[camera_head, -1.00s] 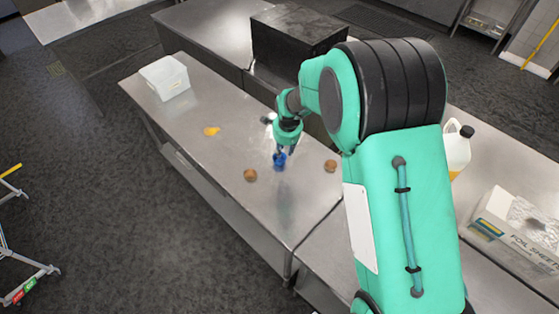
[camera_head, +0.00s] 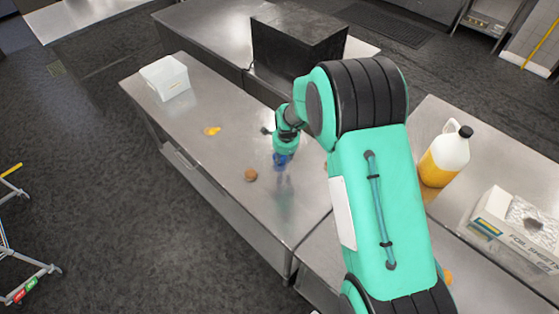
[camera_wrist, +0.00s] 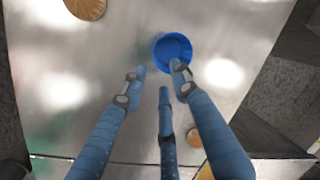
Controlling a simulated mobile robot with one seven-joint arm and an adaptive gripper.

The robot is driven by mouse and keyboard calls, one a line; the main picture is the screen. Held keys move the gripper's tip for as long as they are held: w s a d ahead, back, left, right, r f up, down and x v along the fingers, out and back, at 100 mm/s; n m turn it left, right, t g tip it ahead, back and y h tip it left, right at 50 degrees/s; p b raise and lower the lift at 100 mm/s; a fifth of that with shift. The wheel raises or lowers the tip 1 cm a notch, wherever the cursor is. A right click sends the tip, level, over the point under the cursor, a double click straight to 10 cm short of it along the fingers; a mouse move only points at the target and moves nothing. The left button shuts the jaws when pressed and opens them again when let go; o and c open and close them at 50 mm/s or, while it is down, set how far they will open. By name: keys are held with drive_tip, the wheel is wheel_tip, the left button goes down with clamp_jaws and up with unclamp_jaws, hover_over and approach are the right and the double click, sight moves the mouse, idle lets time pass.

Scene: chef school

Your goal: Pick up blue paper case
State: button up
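The blue paper case (camera_wrist: 172,47) is a small round blue cup standing on the steel table, seen from above in the wrist view. My gripper (camera_wrist: 159,72) has its three fingers spread and pointing at the case. The right fingertip overlaps the lower right rim of the case in this view; the left fingertip is just left of it, and I cannot tell if they touch. In the head view my gripper (camera_head: 284,150) is low over the table at the case, which is largely hidden there.
A round brown item (camera_head: 250,175) lies left of my gripper, and another (camera_wrist: 195,137) shows in the wrist view. A jug (camera_head: 446,155) and a foil-sheet box (camera_head: 515,230) stand right.

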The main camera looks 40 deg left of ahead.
sight(282, 166)
drive_tip(key=shift+p+x, duration=0.65)
drive_tip(key=shift+x, duration=1.95)
drive_tip(key=shift+c, duration=0.2)
clamp_jaws()
